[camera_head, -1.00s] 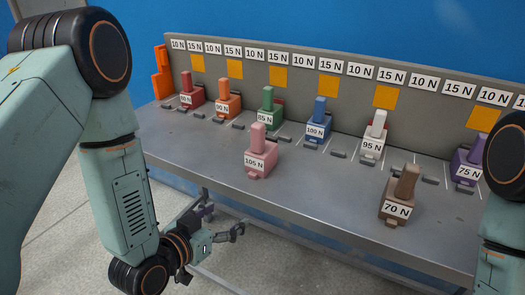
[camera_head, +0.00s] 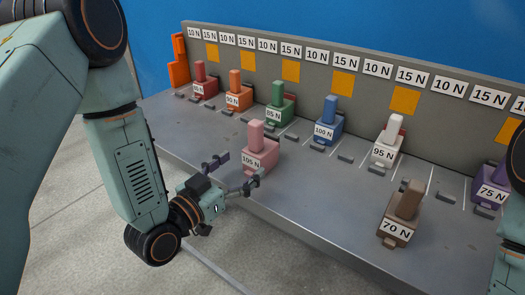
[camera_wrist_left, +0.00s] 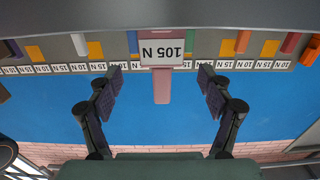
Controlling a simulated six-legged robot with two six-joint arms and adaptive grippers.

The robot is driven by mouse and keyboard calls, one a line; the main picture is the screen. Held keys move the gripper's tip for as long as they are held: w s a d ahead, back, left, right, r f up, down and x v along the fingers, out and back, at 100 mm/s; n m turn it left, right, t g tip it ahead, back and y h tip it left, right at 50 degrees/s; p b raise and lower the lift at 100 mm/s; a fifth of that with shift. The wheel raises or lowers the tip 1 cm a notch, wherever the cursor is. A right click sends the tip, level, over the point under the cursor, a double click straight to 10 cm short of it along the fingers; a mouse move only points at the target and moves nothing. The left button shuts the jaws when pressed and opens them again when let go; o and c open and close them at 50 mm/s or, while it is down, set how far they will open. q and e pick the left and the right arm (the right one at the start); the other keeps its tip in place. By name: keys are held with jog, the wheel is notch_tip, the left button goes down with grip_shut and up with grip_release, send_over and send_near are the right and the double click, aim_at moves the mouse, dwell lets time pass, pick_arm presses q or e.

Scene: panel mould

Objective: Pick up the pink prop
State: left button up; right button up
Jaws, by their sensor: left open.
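The pink prop (camera_head: 260,152), labelled 105 N, stands upright on the grey table (camera_head: 300,195) near its front edge. My left gripper (camera_head: 238,172) is open and empty just in front of the prop, at about the table edge. In the left wrist view the picture is upside down, and the pink prop (camera_wrist_left: 162,70) shows centred between the two spread fingers of my left gripper (camera_wrist_left: 160,88), apart from both. My right gripper is not in view; only part of my right arm shows at the right edge.
Red (camera_head: 204,84), orange (camera_head: 238,95), green (camera_head: 280,108), blue (camera_head: 329,125) and white (camera_head: 387,145) props stand in a row behind. A brown prop (camera_head: 400,220) stands at the front right, a purple one (camera_head: 489,188) at the right edge. A labelled grey panel (camera_head: 220,50) closes the back.

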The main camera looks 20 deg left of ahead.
aim_at(261, 150)
pick_arm(q)
jog(key=shift+w+d, duration=0.25)
jog(key=shift+w, duration=0.1)
jog(key=b+x, duration=0.1)
jog(key=x, duration=0.6)
jog(key=shift+w+a+b, duration=0.1)
jog(key=shift+b, duration=0.3)
jog(key=shift+a, duration=0.2)
jog(key=shift+c, duration=0.7)
jog(key=shift+d, duration=0.15)
jog(key=c, duration=1.4)
